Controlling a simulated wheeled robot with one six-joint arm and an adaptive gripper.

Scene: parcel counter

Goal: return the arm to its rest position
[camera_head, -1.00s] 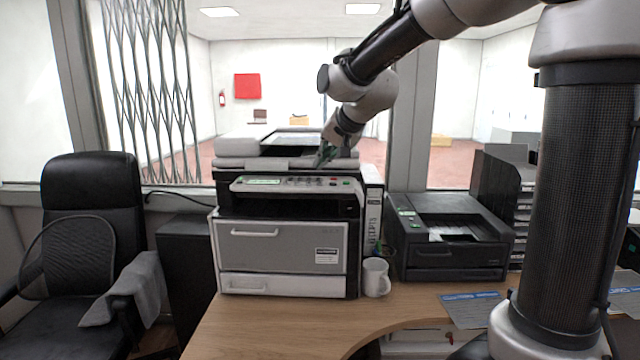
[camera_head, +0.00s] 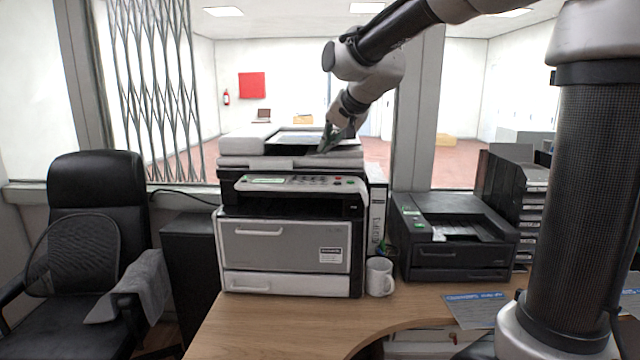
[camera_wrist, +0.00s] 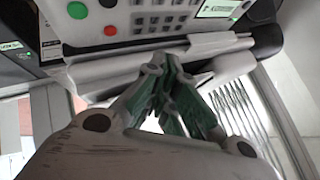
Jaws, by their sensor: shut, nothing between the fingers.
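My gripper (camera_head: 328,142) is in the air over the top right part of the large grey and black printer (camera_head: 285,245), pointing down and to the left. In the wrist view my gripper (camera_wrist: 166,90) has its green-padded fingers together with nothing between them. The printer's control panel (camera_wrist: 130,22), with red, green and grey buttons, shows beyond the fingers. I cannot tell the exact gap between the fingertips and the printer.
A white mug (camera_head: 379,277) stands right of the printer on the wooden desk (camera_head: 265,325). A smaller black printer (camera_head: 453,238) and a stack of black trays (camera_head: 513,200) stand further right. A black chair (camera_head: 95,220) is at left. A window and lattice lie behind.

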